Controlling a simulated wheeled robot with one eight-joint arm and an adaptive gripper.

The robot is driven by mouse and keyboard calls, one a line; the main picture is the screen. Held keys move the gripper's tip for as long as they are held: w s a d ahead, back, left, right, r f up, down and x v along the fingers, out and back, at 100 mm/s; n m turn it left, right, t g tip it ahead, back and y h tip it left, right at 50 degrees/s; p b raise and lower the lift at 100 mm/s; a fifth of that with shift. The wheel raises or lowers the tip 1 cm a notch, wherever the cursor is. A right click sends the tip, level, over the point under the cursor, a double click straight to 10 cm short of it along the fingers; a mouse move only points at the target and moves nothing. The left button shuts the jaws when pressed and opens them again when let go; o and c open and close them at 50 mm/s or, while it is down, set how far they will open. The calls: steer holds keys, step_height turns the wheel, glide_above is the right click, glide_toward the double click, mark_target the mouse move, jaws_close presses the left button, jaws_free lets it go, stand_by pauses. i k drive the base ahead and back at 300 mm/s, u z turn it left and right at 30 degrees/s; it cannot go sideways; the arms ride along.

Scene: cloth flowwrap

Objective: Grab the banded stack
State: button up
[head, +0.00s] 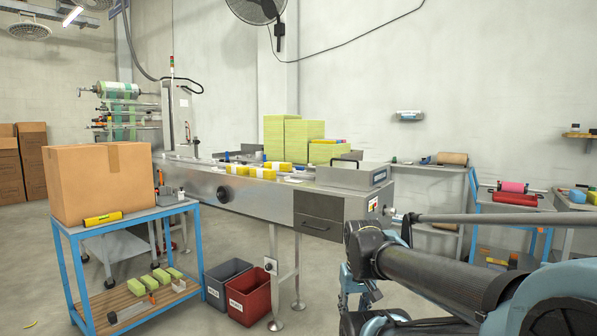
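Several small yellow-green cloth stacks (161,276) lie in a row on the wooden lower shelf of a blue-framed cart at left. They are too small to tell which has a band. Tall yellow-green cloth stacks (303,142) stand on the packing machine (255,194). Yellow packs (264,173) lie flat on its infeed in front of them. A yellow roll-shaped pack (103,218) lies on the cart's top, before a cardboard box. My arm (430,275) reaches in from the lower right, well apart from the cart and stacks. I cannot make out my gripper's fingers.
The large cardboard box (98,182) covers much of the top of the blue cart (66,231). A grey bin (227,278) and a red bin (250,298) stand on the floor beside it. Another blue cart (471,213) holds rolls at right. Floor between bins and arm is partly clear.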

mark_target(279, 167)
steer(key=z, duration=0.05)
steer(key=i, duration=1)
